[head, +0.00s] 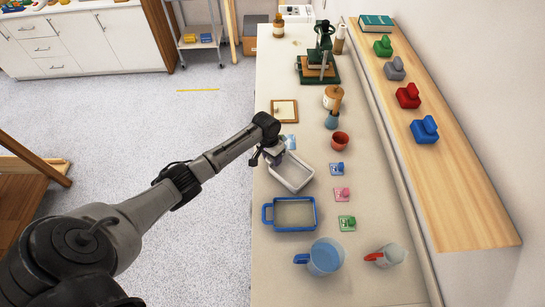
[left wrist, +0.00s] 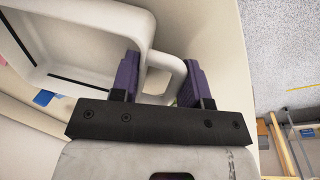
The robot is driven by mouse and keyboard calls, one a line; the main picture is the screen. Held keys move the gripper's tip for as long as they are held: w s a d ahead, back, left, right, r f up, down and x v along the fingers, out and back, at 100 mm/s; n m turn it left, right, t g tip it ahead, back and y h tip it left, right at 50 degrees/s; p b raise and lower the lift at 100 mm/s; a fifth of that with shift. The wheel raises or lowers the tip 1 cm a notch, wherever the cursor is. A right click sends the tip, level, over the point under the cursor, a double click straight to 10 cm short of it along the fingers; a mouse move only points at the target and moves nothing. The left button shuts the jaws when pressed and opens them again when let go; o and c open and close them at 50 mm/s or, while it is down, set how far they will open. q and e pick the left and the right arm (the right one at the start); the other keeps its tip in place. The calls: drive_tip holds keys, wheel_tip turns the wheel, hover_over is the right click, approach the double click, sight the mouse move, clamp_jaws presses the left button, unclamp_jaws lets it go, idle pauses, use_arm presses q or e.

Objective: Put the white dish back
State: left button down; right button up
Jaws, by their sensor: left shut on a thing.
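The white dish (head: 291,173) is a rectangular open tray near the left edge of the long table in the head view. In the left wrist view the dish (left wrist: 72,72) fills the upper left, with its loop handle between two purple fingers. My left gripper (head: 275,157) is shut on that handle; it also shows in the left wrist view (left wrist: 163,80). I cannot tell whether the dish touches the tabletop. A blue dish (head: 295,228) with a side handle lies just below it in the head view. My right gripper is not in view.
A blue jug (head: 326,257) and a red-handled jug (head: 390,256) stand at the near end. Small cards (head: 342,194) and a red cup (head: 340,140) lie to the right. A wood-edged tile (head: 284,111) and a green press (head: 318,68) are farther back. A raised wooden shelf (head: 450,185) runs alongside.

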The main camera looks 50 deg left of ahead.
use_arm(q)
drive_tip(key=c, duration=0.6)
unclamp_jaws()
drive_tip(key=shift+s+a+r+p, duration=0.1)
drive_tip(key=shift+a+r+p, duration=0.2)
drive_tip(key=shift+r, duration=1.7)
drive_tip(key=shift+w+a+r+p, duration=0.1)
drive_tip(key=shift+a+r+p, duration=0.2)
drive_tip(key=shift+r, duration=1.7)
drive_tip(key=shift+s+a+r+p, duration=0.15)
drive_tip(key=shift+a+r, duration=0.2)
drive_tip(key=shift+r, duration=1.65)
